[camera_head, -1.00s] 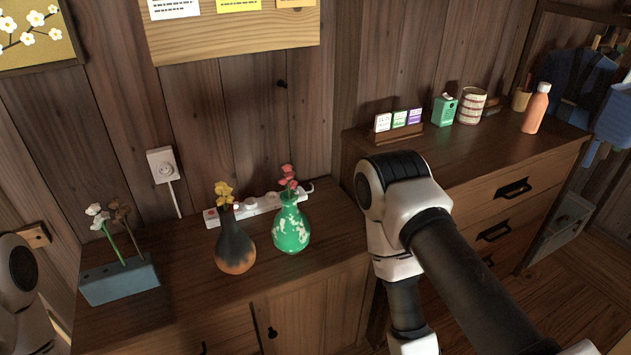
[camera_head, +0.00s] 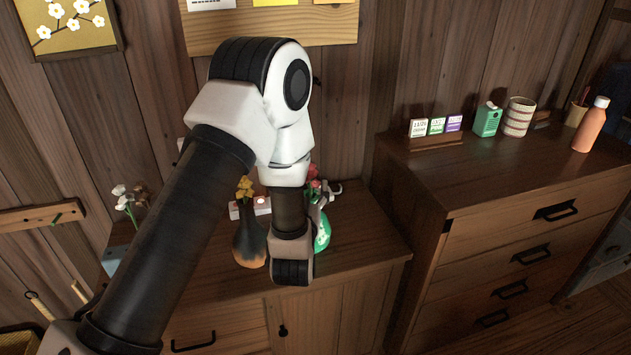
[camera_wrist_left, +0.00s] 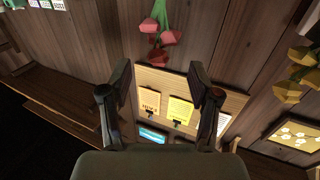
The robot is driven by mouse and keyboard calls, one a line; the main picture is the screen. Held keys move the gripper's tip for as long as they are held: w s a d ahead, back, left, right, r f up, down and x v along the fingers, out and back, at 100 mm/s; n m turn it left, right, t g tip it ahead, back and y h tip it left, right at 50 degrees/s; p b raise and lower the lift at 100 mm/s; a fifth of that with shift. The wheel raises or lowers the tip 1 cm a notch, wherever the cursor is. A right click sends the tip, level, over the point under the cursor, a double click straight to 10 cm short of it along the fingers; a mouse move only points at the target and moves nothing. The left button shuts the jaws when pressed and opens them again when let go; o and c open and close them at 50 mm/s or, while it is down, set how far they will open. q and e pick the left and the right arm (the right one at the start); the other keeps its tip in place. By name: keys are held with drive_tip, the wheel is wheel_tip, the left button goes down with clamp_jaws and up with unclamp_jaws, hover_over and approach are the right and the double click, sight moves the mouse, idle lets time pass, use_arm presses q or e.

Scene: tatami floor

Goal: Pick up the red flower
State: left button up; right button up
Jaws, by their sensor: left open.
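The red flower (camera_head: 314,184) stands in the green and white vase (camera_head: 322,232) on the low cabinet, partly hidden behind my left arm. My left gripper (camera_head: 325,193) is at the flower's height, close beside it, and mostly hidden by my own wrist. In the left wrist view, the gripper (camera_wrist_left: 160,74) is open with nothing between its fingers. The red blooms (camera_wrist_left: 162,37) hang upside down in that picture, just above the fingertips, with a green stem. Whether the fingers touch them I cannot tell. My right gripper is out of view.
A dark vase (camera_head: 250,245) with a yellow flower (camera_head: 245,188) stands close left of the green vase. White flowers (camera_head: 125,198) stand farther left. A power strip (camera_head: 262,205) lies behind the vases. A taller drawer chest (camera_head: 500,190) stands right.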

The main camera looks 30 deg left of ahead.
use_arm(q)
drive_tip(key=x, duration=0.2)
drive_tip(key=p+x, duration=0.1)
drive_tip(key=x, duration=0.3)
drive_tip(key=shift+w+a+f+p, duration=0.2)
drive_tip(key=shift+w+f+p, duration=0.1)
drive_tip(key=shift+f+p, duration=0.1)
drive_tip(key=c, duration=0.9)
drive_tip(key=shift+c, duration=0.2)
